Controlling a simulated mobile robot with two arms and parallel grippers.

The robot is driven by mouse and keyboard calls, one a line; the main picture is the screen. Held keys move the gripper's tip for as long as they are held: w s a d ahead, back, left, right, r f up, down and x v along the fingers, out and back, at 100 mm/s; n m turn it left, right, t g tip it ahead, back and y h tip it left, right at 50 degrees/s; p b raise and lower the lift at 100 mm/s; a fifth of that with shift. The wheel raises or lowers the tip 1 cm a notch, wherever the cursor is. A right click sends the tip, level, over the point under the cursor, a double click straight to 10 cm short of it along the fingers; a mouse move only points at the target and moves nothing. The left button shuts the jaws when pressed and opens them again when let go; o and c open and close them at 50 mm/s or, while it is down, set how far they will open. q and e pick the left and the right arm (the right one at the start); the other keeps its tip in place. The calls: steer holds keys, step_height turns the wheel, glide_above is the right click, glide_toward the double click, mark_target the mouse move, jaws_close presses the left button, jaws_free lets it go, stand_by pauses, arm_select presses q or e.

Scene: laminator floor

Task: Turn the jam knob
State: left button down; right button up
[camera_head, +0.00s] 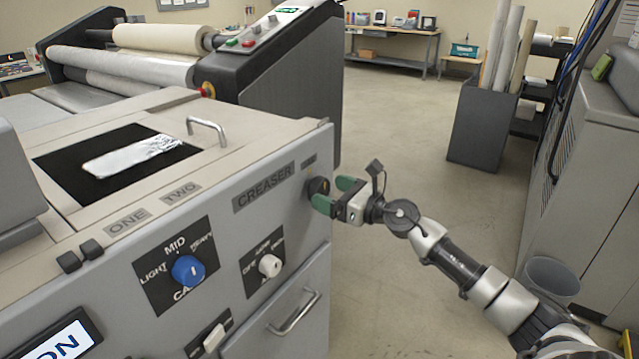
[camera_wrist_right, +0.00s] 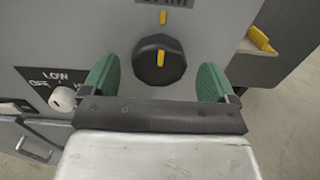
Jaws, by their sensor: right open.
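The jam knob is a round black knob (camera_wrist_right: 159,61) with a yellow pointer line. In the right wrist view the pointer stands upright, in line with a yellow mark on the grey panel above it. A label above is partly cut off at the frame's top. In the head view the knob (camera_head: 317,187) sits at the right end of the machine's front, partly hidden by a finger. My right gripper (camera_head: 335,195) is open at the knob, its green fingers on either side with gaps visible in the wrist view. My left gripper is not in view.
The creaser front also has a blue knob (camera_head: 188,270), a white knob (camera_head: 270,265) and a drawer handle (camera_head: 295,313). A metal handle (camera_head: 207,130) stands on top. A grey bin with rolls (camera_head: 481,130) stands back right. The floor between is clear.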

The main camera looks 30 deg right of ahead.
mark_target(324, 190)
steer(key=shift+x, duration=1.8)
steer(key=shift+p, duration=0.3)
steer(key=c, duration=0.9)
